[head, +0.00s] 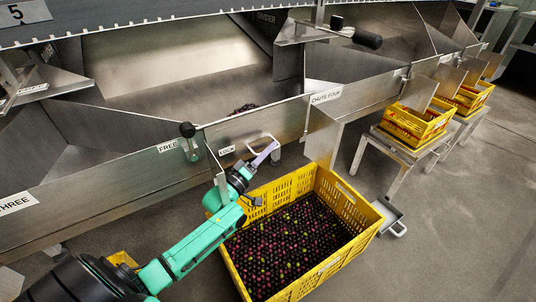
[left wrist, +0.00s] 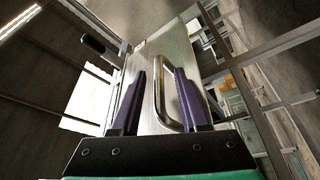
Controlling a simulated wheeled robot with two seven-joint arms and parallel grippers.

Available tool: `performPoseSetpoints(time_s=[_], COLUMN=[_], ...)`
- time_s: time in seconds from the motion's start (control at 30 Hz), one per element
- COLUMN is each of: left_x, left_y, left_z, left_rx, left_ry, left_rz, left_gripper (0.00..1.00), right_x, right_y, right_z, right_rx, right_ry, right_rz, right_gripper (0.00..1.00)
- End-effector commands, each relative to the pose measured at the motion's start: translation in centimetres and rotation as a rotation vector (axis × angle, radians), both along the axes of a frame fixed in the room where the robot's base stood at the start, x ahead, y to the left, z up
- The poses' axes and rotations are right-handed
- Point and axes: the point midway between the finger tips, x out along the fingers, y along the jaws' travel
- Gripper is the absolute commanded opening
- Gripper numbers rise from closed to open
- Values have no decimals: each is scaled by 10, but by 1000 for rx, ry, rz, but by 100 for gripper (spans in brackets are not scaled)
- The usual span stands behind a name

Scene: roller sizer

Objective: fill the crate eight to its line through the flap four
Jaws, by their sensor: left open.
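The large yellow crate (head: 352,212) stands below the CHUTE FOUR sign (head: 326,97). It holds dark, reddish and green fruit (head: 290,245), whose surface lies below the rim. I cannot make out a fill line or crate number. A metal panel with a bar handle (head: 262,139), apparently flap four, is left of the sign. My left gripper (head: 268,153) is at this handle, its purple fingers apart. In the left wrist view the handle (left wrist: 158,95) stands between the open fingers (left wrist: 162,76); contact is unclear. My right gripper is out of view.
A black-knobbed lever (head: 187,131) stands between the FREE (head: 168,146) and LOCK (head: 227,150) labels, nearer FREE. Some dark fruit (head: 243,108) lies in the trough behind the panel. More yellow crates (head: 418,122) stand on metal stands at right. Floor is clear at lower right.

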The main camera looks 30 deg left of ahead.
Motion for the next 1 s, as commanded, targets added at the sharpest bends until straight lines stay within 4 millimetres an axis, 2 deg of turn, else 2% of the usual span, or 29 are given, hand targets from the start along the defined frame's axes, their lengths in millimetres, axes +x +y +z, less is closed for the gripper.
performPoseSetpoints(time_s=[0.23,0.27,0.3,0.37,0.4,1.0], left_x=[3,3,3,3,3,2], left_y=[-1,-1,-1,-1,-1,-1], left_z=[1,1,1,1,1,0], left_rx=[0,0,0,0,0,0], left_ry=[0,0,0,0,0,1], left_rz=[-1,0,0,0,0,1], left_gripper=[45,41,26,3,0,0], right_x=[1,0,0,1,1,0], right_y=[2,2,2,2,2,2], right_z=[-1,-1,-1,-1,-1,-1], right_rx=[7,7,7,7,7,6], right_ry=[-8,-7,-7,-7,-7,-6], right_rz=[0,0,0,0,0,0], right_gripper=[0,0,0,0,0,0])
